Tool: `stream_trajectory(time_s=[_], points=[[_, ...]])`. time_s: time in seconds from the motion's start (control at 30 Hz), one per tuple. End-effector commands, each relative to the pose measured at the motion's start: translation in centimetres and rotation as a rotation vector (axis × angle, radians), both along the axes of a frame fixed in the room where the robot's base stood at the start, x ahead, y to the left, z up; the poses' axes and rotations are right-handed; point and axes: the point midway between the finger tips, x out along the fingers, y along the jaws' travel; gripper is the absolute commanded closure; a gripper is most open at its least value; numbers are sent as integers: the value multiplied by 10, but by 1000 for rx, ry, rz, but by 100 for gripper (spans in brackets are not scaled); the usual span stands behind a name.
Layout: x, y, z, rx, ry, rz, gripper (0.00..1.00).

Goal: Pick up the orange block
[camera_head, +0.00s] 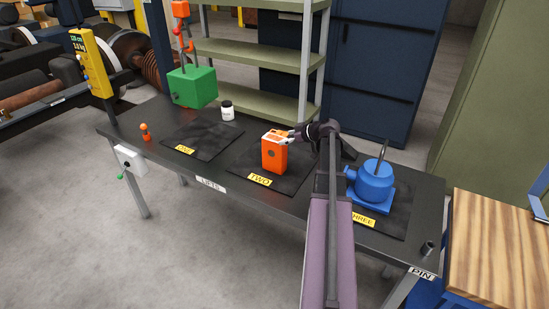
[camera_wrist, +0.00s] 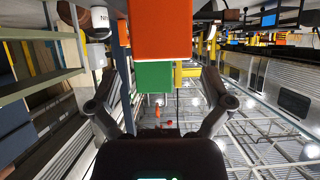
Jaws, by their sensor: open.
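The orange block (camera_head: 274,154) stands upright on the black mat marked TWO, with a dark round spot on its front face. My gripper (camera_head: 296,134) reaches in from the right and is at the block's upper right side in the head view. Whether it touches the block I cannot tell. In the wrist view the orange block (camera_wrist: 160,28) fills the top middle, ahead of my open fingers (camera_wrist: 160,72). The block's far side is hidden.
A green block (camera_head: 193,87) hangs from an orange hook above mat ONE; a white jar (camera_head: 227,110) stands behind. A blue weight with a handle (camera_head: 374,181) sits on mat THREE, close beside my arm. A small orange object (camera_head: 145,132) stands at the table's left end.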

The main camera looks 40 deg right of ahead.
Motion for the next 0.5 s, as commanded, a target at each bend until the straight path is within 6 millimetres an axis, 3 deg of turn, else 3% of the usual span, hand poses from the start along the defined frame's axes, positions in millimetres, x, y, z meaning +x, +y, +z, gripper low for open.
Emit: stream_trajectory(time_s=[0.5], points=[[6,3,-3,0,0,0,0]])
